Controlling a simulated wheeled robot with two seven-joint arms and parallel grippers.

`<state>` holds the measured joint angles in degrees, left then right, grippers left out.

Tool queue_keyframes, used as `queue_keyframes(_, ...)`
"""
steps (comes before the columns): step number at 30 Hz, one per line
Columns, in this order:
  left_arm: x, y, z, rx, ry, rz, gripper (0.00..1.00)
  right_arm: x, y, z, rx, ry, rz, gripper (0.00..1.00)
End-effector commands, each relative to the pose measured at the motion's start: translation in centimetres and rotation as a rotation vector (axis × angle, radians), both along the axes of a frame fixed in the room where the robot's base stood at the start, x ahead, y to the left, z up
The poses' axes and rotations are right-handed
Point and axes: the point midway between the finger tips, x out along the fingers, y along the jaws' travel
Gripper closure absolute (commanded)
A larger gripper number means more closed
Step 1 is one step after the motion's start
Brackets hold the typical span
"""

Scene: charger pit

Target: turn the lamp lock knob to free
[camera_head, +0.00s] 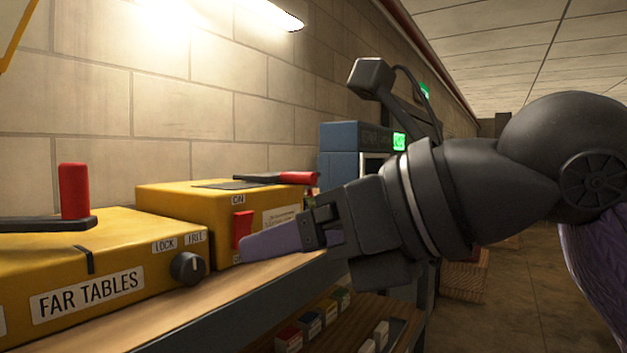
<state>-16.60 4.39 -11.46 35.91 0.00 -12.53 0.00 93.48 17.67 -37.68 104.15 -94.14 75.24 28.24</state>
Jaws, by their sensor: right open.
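A round black knob (187,268) sits on the front of a yellow box (125,262) labelled FAR TABLES. Small LOCK and FREE labels (180,241) are above it, LOCK on the left and FREE on the right. I cannot clearly tell which label the knob points to. No lamp label is readable here. My right gripper (256,246) comes in from the right with purple fingers pointing left. It is open, to the right of the knob and apart from it, in front of the second yellow box. My left gripper is not in view.
A red-handled lever (74,192) stands on the near box. The second yellow box (190,207) has a red switch (242,228) close to my fingertips and a red-handled lever on top. A wooden shelf (190,298) runs below. A blue unit (338,153) stands behind.

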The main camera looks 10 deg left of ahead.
Motion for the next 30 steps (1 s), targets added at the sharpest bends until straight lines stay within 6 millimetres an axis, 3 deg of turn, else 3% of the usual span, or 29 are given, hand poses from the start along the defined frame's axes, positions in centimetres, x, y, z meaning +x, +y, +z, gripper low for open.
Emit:
queue_keyframes(1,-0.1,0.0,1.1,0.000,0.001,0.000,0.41,-0.5,0.5,0.7,-0.009,0.005,0.010,0.24)
queue_keyframes(4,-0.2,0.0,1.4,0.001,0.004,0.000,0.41,-0.7,1.3,0.2,-0.017,0.010,0.014,0.24)
queue_keyframes(15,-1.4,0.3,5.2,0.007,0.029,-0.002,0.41,1.7,8.2,-2.7,-0.016,0.012,0.012,0.24)
queue_keyframes(26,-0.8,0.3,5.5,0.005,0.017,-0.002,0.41,2.2,9.3,-3.6,-0.015,0.007,0.010,0.24)
queue_keyframes(30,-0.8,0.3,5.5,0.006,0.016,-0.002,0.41,2.2,9.3,-3.6,-0.015,0.007,0.010,0.52)
